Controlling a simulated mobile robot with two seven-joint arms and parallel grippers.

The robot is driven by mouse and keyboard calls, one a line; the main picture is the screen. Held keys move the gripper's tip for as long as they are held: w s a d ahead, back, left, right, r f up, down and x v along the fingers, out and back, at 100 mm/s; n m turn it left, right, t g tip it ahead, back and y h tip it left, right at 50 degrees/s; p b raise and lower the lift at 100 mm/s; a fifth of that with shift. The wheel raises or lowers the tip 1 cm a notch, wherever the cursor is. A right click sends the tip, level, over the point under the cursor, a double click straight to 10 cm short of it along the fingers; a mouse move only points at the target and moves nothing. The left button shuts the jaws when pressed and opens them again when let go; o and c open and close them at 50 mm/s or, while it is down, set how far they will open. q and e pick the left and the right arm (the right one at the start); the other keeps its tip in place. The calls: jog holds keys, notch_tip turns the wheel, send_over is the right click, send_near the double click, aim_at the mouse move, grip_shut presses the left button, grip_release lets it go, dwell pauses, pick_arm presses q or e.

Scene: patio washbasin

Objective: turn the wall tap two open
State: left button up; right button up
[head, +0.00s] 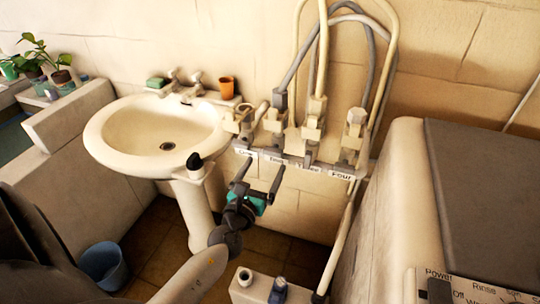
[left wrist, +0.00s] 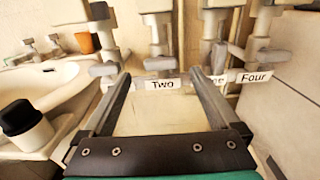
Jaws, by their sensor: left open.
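Wall tap two (head: 275,120) is on the wall rail, above the label "Two" and between taps one (head: 243,118) and three (head: 315,115). In the left wrist view, tap two (left wrist: 157,42) is straight ahead, with a grey bar-like handle (left wrist: 160,63) lying roughly level just above its label. My left gripper (head: 262,172) is open and empty below and in front of the rail. In the left wrist view its fingers (left wrist: 160,78) stand on either side of the "Two" label, apparently short of the handle. The right finger partly hides the label of tap three. My right gripper is not in view.
A white basin (head: 160,130) stands left of the taps, with a black-capped object (head: 195,162) at its front edge. Tap four (head: 353,130) and hoses are to the right. A machine (head: 395,200) fills the right side. A blue bucket (head: 104,264) is on the floor.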

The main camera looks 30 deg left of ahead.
aim_at(272, 153)
pick_arm(q)
jog(key=shift+x, duration=2.5)
jog(key=c, duration=1.4)
